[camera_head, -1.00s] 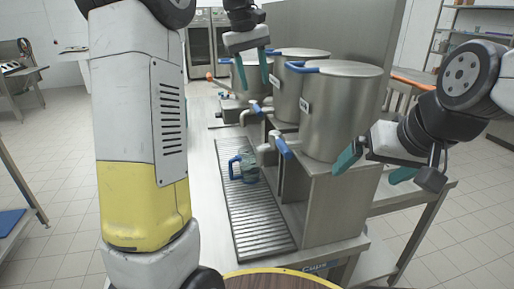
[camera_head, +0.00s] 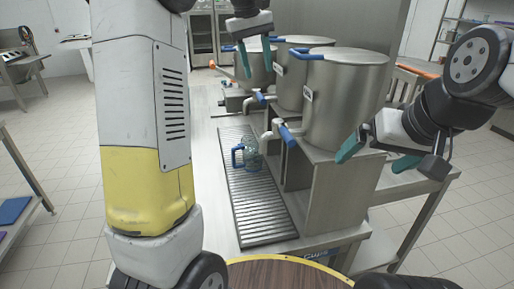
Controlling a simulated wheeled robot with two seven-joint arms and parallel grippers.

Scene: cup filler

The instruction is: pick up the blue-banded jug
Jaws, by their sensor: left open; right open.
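The jug (camera_head: 251,155) is clear with a blue handle on its left side. It stands upright on the ribbed metal drip tray (camera_head: 262,212), beside the tap of the nearest steel pot. A blue band on it is too small to make out surely. My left gripper (camera_head: 256,62) hangs fingers down, open and empty, above and beyond the jug, in front of the farther pots. My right gripper (camera_head: 376,152) is open and empty, to the right of the nearest pot and well apart from the jug.
Several steel pots, the nearest (camera_head: 343,100) with blue handles and a blue tap lever (camera_head: 285,134), stand on a raised steel stand (camera_head: 335,200) right of the tray. A round wooden top (camera_head: 285,275) is at the bottom front. The counter left of the tray is clear.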

